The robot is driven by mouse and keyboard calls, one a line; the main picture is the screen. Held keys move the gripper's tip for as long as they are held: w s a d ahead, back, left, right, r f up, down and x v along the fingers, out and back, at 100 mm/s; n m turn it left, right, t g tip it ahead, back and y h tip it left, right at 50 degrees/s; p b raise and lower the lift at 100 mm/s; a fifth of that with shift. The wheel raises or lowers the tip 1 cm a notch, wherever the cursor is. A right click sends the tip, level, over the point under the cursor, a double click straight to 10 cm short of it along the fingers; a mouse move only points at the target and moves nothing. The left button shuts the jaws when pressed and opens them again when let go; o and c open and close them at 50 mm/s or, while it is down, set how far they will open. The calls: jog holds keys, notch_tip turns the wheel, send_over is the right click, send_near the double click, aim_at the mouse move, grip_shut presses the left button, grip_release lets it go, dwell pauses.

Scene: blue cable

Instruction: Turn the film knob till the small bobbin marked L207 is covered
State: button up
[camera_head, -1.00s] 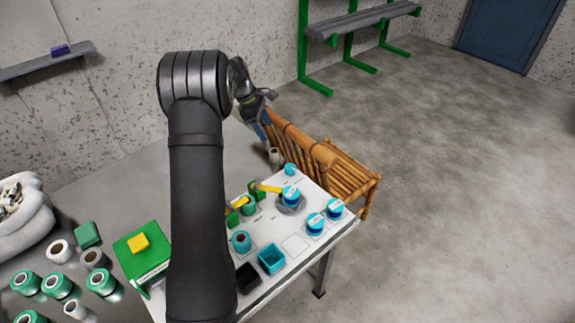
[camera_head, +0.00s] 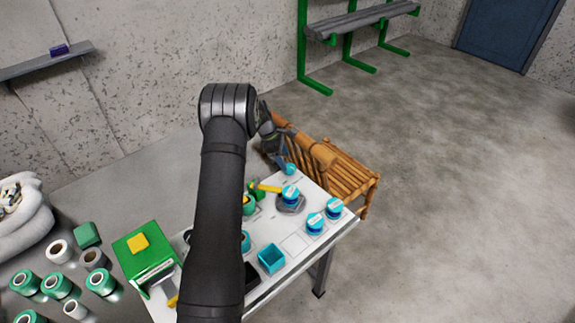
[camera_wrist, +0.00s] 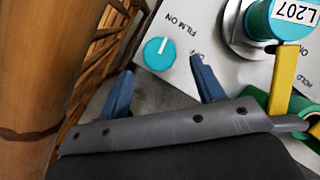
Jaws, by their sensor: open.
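The film knob (camera_wrist: 158,53) is a round teal dial with a white pointer line, beside the printed words FILM ON on the white panel. It also shows at the table's far end in the head view (camera_head: 290,169). My gripper (camera_wrist: 161,68) is open and empty, its two blue fingers spread on the near side of the knob; whether they touch it I cannot tell. The bobbin marked L207 (camera_wrist: 295,15) stands upright on a round grey base at the wrist view's top right, partly cut off. In the head view it stands mid-table (camera_head: 290,194).
A yellow bar (camera_wrist: 284,80) with a green part runs beside the bobbin. Two blue-labelled bobbins (camera_head: 315,223) stand to the right, near a teal box (camera_head: 271,260). A wooden bench (camera_head: 345,178) stands close beyond the table's far edge.

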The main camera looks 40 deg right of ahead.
aim_at(288, 166)
jog(key=shift+x, duration=2.05)
jog(key=c, duration=1)
jog(key=shift+d+m, duration=0.15)
jog(key=shift+m, duration=0.55)
jog(key=o, duration=1)
jog(key=shift+r, duration=0.1)
